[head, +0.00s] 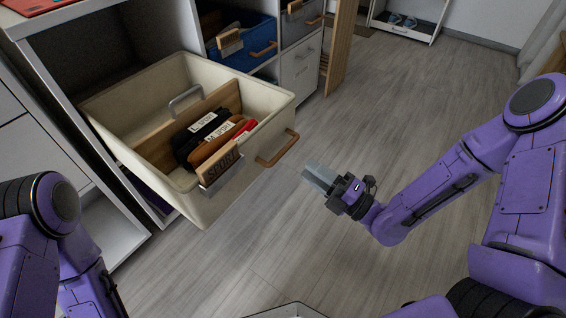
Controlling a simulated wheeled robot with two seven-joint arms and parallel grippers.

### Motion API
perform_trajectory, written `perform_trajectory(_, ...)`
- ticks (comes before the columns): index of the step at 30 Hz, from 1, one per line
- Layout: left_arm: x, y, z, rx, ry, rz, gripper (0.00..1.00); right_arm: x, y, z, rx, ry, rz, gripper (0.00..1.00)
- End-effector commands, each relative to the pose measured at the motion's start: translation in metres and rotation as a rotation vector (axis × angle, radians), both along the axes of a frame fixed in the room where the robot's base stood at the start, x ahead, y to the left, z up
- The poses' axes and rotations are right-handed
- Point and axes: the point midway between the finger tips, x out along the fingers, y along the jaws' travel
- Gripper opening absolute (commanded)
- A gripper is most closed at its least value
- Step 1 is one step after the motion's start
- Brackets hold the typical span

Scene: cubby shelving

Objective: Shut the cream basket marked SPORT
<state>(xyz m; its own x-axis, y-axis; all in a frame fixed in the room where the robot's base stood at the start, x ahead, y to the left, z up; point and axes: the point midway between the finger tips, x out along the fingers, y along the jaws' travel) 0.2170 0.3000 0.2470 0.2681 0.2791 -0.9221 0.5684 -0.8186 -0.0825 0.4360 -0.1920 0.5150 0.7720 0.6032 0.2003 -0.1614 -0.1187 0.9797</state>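The cream basket (245,179) is pulled well out of its cubby at the left. Its front carries a wooden SPORT tag (218,167) and a tan handle (277,148). Several items lie inside, among them a black one (200,132), a brown one (212,145) and a red one (243,130). My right gripper (316,178) is in front of the basket, to the right of and a little below its handle, apart from it. Its grey fingers look together with nothing between them. My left arm shows at lower left; its gripper is out of view.
A blue basket (262,35) sits in the cubby behind, with drawers (300,72) beside it. An open wooden door (342,45) stands at the top. A low shoe rack (405,22) is farther off. The wooden floor in the middle is clear.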

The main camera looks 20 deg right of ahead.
Motion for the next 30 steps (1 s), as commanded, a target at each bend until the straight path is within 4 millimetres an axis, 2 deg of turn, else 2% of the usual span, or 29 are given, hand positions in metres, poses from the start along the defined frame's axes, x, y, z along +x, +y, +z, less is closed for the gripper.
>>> perform_trajectory(6, 0.0, 0.0, -0.005, -0.001, 0.001, 0.001, 0.38, 0.037, 0.031, 0.009, -0.001, 0.002, 0.005, 0.35)
perform_trajectory(12, -0.001, -0.001, -0.007, -0.001, 0.001, 0.001, 0.38, 0.064, 0.051, 0.016, -0.001, 0.004, 0.002, 0.35)
perform_trajectory(23, -0.001, -0.001, -0.007, -0.001, 0.001, 0.001, 0.38, 0.071, 0.056, 0.018, 0.002, 0.007, 0.0, 0.35)
perform_trajectory(24, -0.001, -0.001, -0.007, -0.001, 0.001, 0.001, 0.38, 0.071, 0.056, 0.018, 0.002, 0.007, 0.0, 0.22)
perform_trajectory(26, -0.001, -0.001, -0.007, -0.001, 0.001, 0.001, 0.38, 0.071, 0.056, 0.018, 0.002, 0.007, 0.0, 0.02)
perform_trajectory(30, -0.001, -0.001, -0.007, -0.001, 0.001, 0.001, 0.38, 0.071, 0.056, 0.018, 0.002, 0.008, 0.0, 0.0)
